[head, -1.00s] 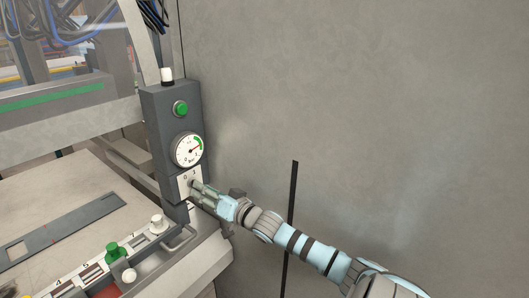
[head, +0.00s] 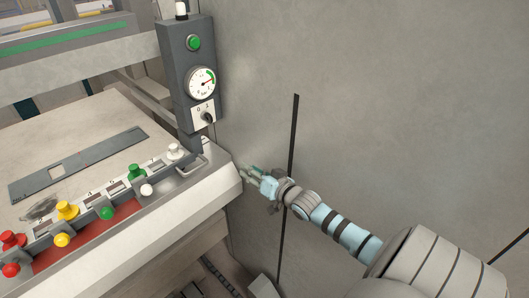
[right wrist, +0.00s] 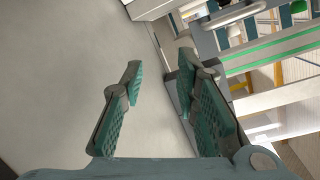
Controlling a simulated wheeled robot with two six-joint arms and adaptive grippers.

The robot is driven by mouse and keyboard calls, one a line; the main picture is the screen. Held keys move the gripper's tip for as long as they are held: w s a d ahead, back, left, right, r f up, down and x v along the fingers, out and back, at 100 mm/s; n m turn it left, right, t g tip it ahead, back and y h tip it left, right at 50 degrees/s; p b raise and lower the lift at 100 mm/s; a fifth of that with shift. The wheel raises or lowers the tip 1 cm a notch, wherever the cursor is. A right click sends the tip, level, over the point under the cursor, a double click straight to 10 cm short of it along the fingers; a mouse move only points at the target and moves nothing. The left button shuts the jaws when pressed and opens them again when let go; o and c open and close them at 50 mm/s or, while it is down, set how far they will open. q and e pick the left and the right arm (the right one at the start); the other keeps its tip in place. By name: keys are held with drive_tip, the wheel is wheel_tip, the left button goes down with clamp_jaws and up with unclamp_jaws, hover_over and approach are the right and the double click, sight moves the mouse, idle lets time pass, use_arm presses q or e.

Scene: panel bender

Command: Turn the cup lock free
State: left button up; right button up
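I cannot tell for certain which part is the cup lock. A black turn knob (head: 208,117) sits on a white plate marked 0 and 1, low on the dark upright box (head: 178,75). The front control panel carries knobs in pairs: white (head: 174,151), green (head: 136,172), yellow (head: 67,209) and red (head: 12,240). My right gripper (head: 253,173) is right of the panel's end and below the dark box, touching nothing visible. In the right wrist view my right gripper (right wrist: 162,68) has its fingers apart and nothing between them. My left gripper is out of view.
A round gauge (head: 201,84) and a green button (head: 194,42) are above the turn knob. A bent metal handle (head: 192,166) juts from the panel's right end. A flat grey plate (head: 80,165) lies on the machine table. The grey wall (head: 400,100) fills the right side.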

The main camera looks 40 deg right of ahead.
drive_tip(key=s+d+f+g+h+b, duration=0.1)
drive_tip(key=s+f, duration=0.4)
drive_tip(key=f, duration=0.7)
drive_tip(key=shift+d+f+g+b, duration=0.2)
drive_tip(key=shift+d+g+b, duration=0.25)
drive_tip(key=shift+g, duration=0.15)
